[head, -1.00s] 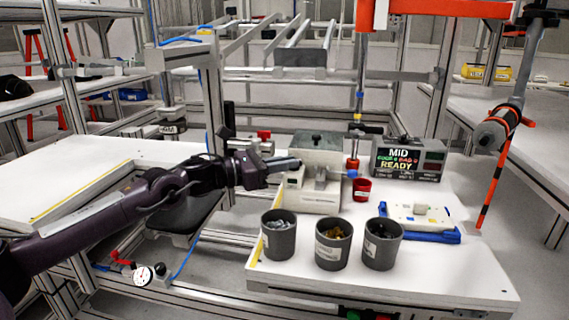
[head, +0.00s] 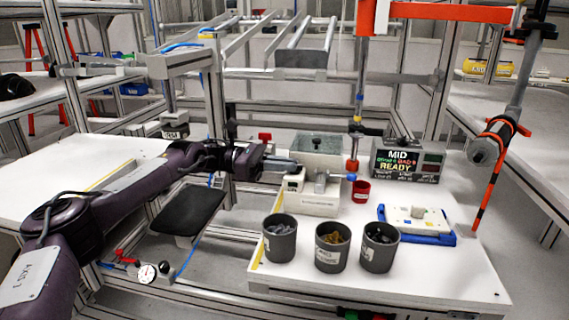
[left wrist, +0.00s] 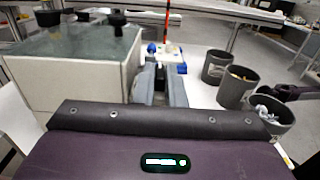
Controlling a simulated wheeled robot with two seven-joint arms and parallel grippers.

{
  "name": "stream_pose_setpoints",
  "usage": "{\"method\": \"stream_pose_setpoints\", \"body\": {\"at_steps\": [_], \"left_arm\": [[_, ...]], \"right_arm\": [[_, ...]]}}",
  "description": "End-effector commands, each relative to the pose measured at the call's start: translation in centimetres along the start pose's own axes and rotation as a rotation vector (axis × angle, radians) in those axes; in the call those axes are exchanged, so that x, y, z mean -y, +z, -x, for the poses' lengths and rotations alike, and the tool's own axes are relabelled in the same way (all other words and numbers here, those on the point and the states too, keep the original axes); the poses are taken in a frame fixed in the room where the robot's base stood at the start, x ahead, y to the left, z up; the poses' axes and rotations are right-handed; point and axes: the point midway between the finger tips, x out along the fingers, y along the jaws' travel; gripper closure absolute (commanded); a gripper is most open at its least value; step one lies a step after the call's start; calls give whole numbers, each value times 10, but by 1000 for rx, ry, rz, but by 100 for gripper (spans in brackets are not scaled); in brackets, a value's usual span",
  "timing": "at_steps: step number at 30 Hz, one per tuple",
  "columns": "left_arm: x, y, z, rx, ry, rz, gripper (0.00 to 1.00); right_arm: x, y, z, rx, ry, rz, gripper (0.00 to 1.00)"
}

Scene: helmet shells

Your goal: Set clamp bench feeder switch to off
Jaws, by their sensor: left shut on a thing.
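The clamp bench feeder (head: 318,205) is a pale box with a grey-green top, at the back left of the white bench. It also shows large at the left in the left wrist view (left wrist: 75,75). My left gripper (head: 294,167) reaches in from the left, its fingers level across the feeder's front side. In the left wrist view its fingers (left wrist: 160,88) are close together around a small dark and pale part, which I take to be the feeder switch. The fingers mostly hide this part, so its setting cannot be read.
Several grey cups of small parts (head: 331,262) stand along the bench's front. A red cup (head: 361,191), a display reading READY (head: 404,160) and a blue-edged fixture (head: 416,222) are to the right. An orange-striped hanging tool (head: 490,150) is at the right.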

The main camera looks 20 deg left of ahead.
Motion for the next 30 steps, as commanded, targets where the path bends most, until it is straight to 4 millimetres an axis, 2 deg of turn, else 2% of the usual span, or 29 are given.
{"method": "stream_pose_setpoints", "body": {"at_steps": [14,15,19,27,30], "left_arm": [[0,0,0,1,-18,-1,100],[0,0,0,1,-18,-1,86],[0,0,0,0,-18,0,69],[0,0,0,0,-17,0,68],[-1,0,6,0,-15,0,68]], "right_arm": [[0,0,-1,-1,0,0,64],[0,0,-1,-1,0,0,64],[0,0,-1,-1,0,0,64],[0,0,-1,-2,-1,0,64],[0,0,-1,-1,-1,0,64]]}}
